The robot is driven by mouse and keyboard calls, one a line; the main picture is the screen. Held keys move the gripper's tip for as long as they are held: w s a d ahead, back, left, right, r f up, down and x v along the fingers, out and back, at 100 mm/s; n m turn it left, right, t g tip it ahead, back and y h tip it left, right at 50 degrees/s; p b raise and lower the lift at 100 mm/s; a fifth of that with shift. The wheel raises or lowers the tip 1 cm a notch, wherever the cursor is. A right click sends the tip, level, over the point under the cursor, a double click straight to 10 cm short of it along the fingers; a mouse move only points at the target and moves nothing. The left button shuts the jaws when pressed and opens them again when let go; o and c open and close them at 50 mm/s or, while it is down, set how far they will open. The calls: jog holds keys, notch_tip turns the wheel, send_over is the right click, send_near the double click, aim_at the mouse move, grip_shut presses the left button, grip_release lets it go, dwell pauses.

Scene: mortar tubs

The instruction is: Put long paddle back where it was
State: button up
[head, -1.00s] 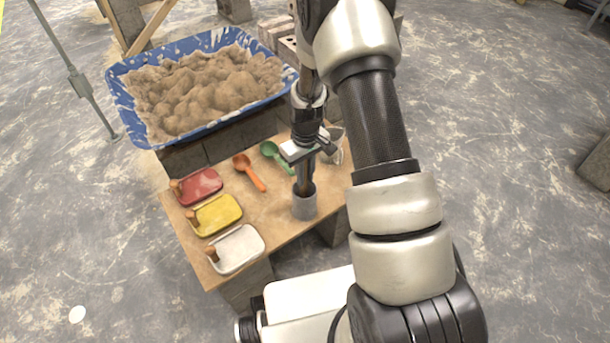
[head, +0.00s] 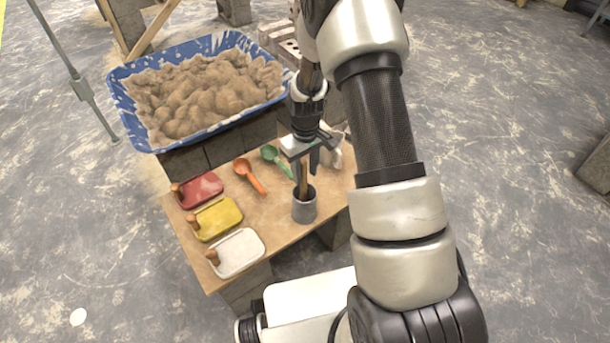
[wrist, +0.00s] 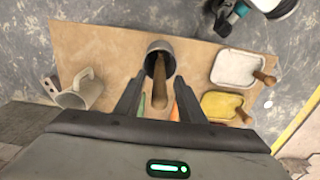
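The long paddle (head: 304,182) stands in a grey cup (head: 304,211) on the board, its wooden shaft rising nearly upright toward my gripper (head: 310,165). In the wrist view, the paddle's shaft (wrist: 159,76) runs from the cup (wrist: 160,46) up between the two fingers of my gripper (wrist: 159,86). The fingers are spread, with a visible gap on each side of the shaft. The paddle's lower end is hidden inside the cup.
A blue tub (head: 125,100) of mortar stands behind the board (head: 262,218). Red (head: 203,187), yellow (head: 220,215) and white (head: 240,253) trays lie left of the cup. Orange (head: 245,172) and green (head: 272,156) spoons lie behind it. A pale mug (wrist: 84,92) stands nearby.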

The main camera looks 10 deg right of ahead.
notch_tip(320, 180, up, 9)
jog(key=shift+f+p, duration=0.1)
jog(key=shift+p, duration=0.85)
jog(key=s+r+m+t, duration=0.2)
jog(key=s+r, duration=0.5)
jog(key=r, duration=0.6)
jog(key=s+r+m+t, duration=0.15)
jog(key=s+r, duration=0.55)
jog(key=r, duration=0.7)
jog(key=shift+s+r+m+t, duration=0.55)
jog(key=shift+s+r, duration=0.45)
jog(key=shift+s, duration=3.7)
notch_tip(320, 180, up, 23)
jog(key=p, duration=2.1)
jog(key=shift+s+f+t+p, duration=0.15)
jog(key=shift+t+p, duration=0.25)
